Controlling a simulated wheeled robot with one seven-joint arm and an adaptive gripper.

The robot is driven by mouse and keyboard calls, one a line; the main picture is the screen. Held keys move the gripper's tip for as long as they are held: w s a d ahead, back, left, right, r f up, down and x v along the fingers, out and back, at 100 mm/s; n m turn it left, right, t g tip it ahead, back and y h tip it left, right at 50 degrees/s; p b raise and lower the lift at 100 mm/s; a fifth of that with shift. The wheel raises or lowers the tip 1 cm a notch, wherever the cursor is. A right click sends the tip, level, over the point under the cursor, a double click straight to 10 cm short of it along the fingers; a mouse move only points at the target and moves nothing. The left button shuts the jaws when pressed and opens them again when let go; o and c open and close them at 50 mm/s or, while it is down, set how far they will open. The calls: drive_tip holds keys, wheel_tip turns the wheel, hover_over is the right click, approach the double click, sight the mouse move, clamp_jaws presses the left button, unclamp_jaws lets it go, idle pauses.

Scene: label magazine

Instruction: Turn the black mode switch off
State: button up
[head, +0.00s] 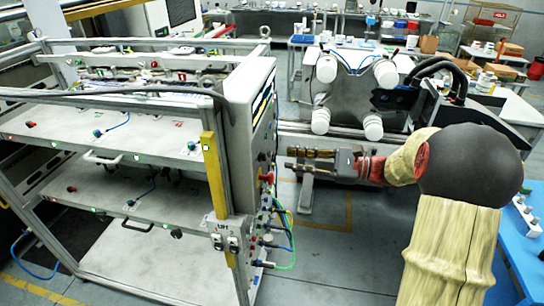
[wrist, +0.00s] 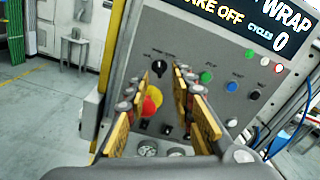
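The black mode switch (wrist: 159,68) is a round black knob with a light mark, on the grey control panel (wrist: 215,52) in the wrist view. It sits beyond my fingertips, in the upper part of the gap between them. My gripper (wrist: 157,86) is open and empty, with its wooden-coloured fingers on either side of the gap. In the head view my gripper (head: 291,159) points left at the panel side of the machine, apart from it. The panel face is seen edge-on there, so I cannot make out the switch in that view.
A red emergency stop (wrist: 152,102) on yellow lies just below the switch, between the fingers. Green (wrist: 206,76), blue (wrist: 232,87) and black (wrist: 254,95) controls sit to the right. Hoses (head: 284,228) hang from the machine's lower side.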

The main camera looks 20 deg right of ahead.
sight(262, 157)
drive_tip(key=x, duration=0.7)
drive_tip(key=shift+b, duration=0.35)
drive_tip(key=shift+c, duration=0.7)
drive_tip(key=shift+s, duration=0.1)
drive_tip(key=c, duration=0.4)
clamp_jaws()
